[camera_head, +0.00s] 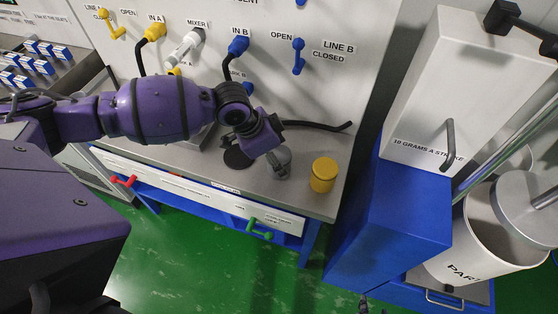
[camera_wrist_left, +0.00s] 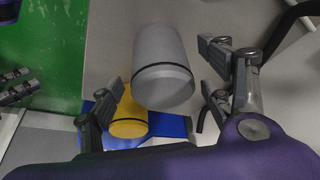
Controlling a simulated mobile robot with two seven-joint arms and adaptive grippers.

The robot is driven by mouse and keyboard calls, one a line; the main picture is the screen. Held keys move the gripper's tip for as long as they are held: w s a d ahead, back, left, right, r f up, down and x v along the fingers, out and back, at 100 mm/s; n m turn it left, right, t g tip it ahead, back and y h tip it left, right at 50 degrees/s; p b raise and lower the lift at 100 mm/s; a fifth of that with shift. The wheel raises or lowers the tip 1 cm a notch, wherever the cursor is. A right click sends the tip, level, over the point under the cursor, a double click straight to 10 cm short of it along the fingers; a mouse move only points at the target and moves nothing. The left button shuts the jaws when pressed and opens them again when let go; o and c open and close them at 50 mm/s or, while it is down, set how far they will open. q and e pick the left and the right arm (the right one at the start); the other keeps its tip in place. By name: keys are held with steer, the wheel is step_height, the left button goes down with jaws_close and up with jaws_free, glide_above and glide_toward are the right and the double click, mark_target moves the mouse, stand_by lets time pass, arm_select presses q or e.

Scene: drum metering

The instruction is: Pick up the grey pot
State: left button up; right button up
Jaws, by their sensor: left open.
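The grey pot (camera_head: 279,164) stands on the bench beneath my left gripper (camera_head: 264,146), and its top is partly covered in the head view. In the left wrist view the grey pot (camera_wrist_left: 162,55) is a smooth cylinder with a dark band near one end. My left gripper (camera_wrist_left: 158,92) is open, with one finger on each side of the pot's line. Gaps show on both sides, so the fingers are not closed on it. My right gripper is not in view.
A yellow pot (camera_head: 323,175) stands just right of the grey pot near the bench's (camera_head: 310,205) right end. A dark hose (camera_head: 320,126) lies behind. The wall panel carries yellow, white and blue fittings. A blue cabinet (camera_head: 390,215) stands to the right, beyond a gap.

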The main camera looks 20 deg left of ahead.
arm_select(q)
steer(key=shift+w+d+f, duration=0.2)
steer(key=shift+f, duration=0.35)
steer(key=shift+d+f, duration=0.1)
steer(key=shift+f, duration=0.1)
steer(key=shift+c, duration=0.5)
steer(key=c, duration=1.1)
steer(key=shift+c, duration=0.8)
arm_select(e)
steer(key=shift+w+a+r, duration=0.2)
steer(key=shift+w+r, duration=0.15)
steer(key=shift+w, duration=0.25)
arm_select(q)
steer(key=shift+r, duration=0.1)
